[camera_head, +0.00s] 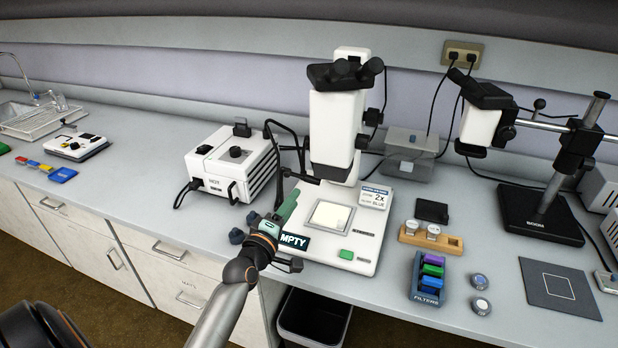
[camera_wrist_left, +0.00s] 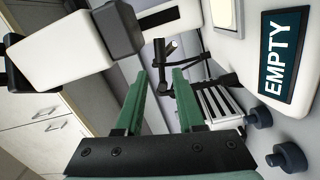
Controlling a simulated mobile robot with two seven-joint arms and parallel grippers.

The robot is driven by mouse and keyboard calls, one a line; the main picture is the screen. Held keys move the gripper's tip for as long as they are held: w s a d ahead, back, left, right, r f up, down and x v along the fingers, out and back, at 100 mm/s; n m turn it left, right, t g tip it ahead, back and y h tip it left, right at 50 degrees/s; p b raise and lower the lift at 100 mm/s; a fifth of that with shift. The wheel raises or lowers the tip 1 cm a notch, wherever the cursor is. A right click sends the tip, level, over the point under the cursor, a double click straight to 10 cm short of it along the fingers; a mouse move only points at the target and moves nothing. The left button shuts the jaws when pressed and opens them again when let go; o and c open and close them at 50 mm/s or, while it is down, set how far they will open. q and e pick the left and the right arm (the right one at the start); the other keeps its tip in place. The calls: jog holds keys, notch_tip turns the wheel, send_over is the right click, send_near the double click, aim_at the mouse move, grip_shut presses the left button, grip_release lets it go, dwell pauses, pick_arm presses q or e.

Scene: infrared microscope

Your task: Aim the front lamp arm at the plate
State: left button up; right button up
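The microscope (camera_head: 338,125) stands on the bench with a pale square plate (camera_head: 330,216) on its base; a corner of the plate shows at the top of the left wrist view (camera_wrist_left: 224,12). The front lamp arm (camera_head: 298,177) is a thin black arm left of the plate, its short dark head near the column. In the left wrist view the dark lamp head (camera_wrist_left: 165,47) appears beyond my fingertips. My left gripper (camera_head: 288,206) is at the base's left front; its green fingers (camera_wrist_left: 160,78) are apart, with nothing held between them. My right gripper is out of view.
A white lamp box (camera_head: 232,165) stands left of the microscope. An EMPTY sign (camera_head: 294,241), partly hidden by my gripper, and dark knobs (camera_wrist_left: 258,117) are close by. A filter rack (camera_head: 427,278) and a wooden holder (camera_head: 430,238) stand right. The bench left of the lamp box has free room.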

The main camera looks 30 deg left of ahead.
aim_at(308, 181)
pick_arm(q)
jog(key=w, duration=0.3)
jog(key=w+a, duration=0.1)
jog(key=w, duration=0.2)
jog(key=w+b, duration=0.1)
jog(key=w, duration=0.3)
jog(key=shift+w+a+r, duration=0.1)
jog(key=shift+a, duration=0.25)
grip_shut()
dwell(0.9)
